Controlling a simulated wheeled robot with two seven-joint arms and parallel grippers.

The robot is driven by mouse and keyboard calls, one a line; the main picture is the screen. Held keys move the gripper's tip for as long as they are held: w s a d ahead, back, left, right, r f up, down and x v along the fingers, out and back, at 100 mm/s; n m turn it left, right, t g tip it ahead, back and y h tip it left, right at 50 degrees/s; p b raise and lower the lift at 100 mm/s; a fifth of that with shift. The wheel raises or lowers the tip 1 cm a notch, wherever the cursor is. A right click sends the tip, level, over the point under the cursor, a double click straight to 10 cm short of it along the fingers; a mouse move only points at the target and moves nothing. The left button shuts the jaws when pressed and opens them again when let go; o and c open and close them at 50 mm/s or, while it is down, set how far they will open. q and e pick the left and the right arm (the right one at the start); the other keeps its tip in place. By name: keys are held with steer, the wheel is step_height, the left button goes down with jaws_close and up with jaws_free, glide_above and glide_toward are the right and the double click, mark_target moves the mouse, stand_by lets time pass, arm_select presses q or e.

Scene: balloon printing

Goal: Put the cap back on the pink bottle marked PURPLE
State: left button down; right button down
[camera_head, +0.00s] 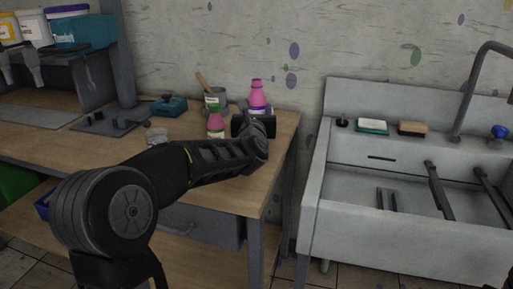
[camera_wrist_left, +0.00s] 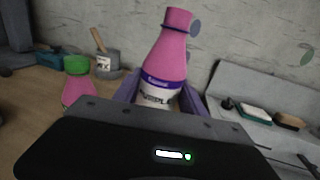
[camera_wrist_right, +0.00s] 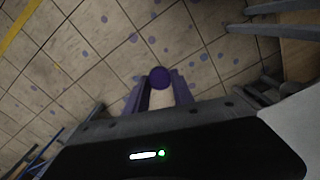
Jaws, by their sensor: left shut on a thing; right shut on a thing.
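The pink bottle (camera_head: 257,96) stands uncapped above the right end of the workbench. In the left wrist view, the bottle (camera_wrist_left: 165,55) has a bare pink neck and a purple and white label, partly hidden, that seems to read PURPLE. My left gripper (camera_head: 254,116) is shut on its lower body; the gripper (camera_wrist_left: 158,103) hides the bottle's base. In the right wrist view, my right gripper (camera_wrist_right: 159,97) is shut on a round purple cap (camera_wrist_right: 159,76), over the tiled floor and away from the bottle. The right gripper is not seen in the head view.
A pink bottle with a green cap (camera_head: 215,125) stands left of my left gripper. A grey pot with a brush (camera_head: 214,100) is behind it. A grey sink (camera_head: 340,190) stands right of the workbench (camera_head: 277,150). A teal object (camera_head: 168,105) lies farther left.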

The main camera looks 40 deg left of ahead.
arm_select(q)
steer(key=shift+f, duration=1.8)
arm_select(e)
steer(key=shift+f, duration=0.25)
arm_select(q)
steer(key=shift+f, duration=0.1)
steer(key=shift+f+b, duration=0.4)
steer(key=shift+f, duration=2)
arm_select(e)
steer(key=shift+f, duration=0.25)
arm_select(q)
steer(key=shift+f+b, duration=0.15)
steer(key=shift+b, duration=0.15)
arm_select(e)
steer(key=shift+f, duration=0.3)
arm_select(q)
steer(key=c, duration=0.7)
jaws_free()
arm_select(e)
steer(key=shift+r, duration=0.1)
arm_select(q)
steer(key=shift+o, duration=0.2)
